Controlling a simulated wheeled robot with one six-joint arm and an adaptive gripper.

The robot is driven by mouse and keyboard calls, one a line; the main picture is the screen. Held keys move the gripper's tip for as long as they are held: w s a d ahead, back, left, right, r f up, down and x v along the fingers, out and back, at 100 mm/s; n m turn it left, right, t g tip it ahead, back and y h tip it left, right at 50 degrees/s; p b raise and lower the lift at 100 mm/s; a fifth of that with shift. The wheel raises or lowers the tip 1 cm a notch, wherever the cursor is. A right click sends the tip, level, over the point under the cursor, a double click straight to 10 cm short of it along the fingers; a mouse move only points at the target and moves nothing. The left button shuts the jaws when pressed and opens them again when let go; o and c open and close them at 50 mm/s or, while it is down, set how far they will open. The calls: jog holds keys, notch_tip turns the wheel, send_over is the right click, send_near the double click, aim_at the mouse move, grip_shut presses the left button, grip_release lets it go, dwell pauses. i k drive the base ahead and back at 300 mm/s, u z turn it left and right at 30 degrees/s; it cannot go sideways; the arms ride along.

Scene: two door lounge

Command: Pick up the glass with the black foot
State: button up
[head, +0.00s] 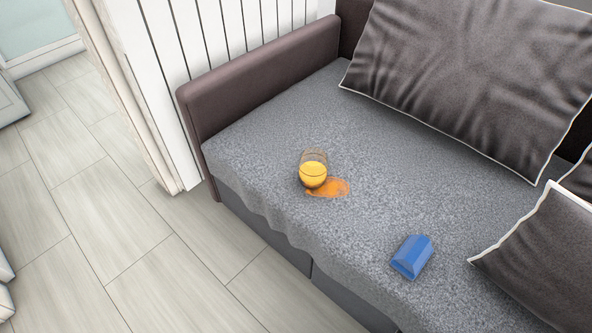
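A small clear glass (314,169) with yellow-orange contents stands on the grey sofa seat (290,125), near its front edge, in the head view. It looks upright or nearly so. An orange patch like a spill (331,188) lies on the cover beside its base, to the right. I cannot make out a black foot on this glass, and no other glass shows. My gripper is not in view.
A blue faceted cup or block (412,257) lies on the seat to the right. Grey cushions (470,80) with white piping fill the back and right. A brown armrest (262,78) bounds the left. The tiled floor (130,240) in front is clear.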

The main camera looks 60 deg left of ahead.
aim_at(313, 168)
jog(key=u, duration=1.55)
jog(key=k, duration=0.8)
jog(key=u, duration=1.3)
jog(key=i, duration=0.85)
jog(key=z, duration=0.1)
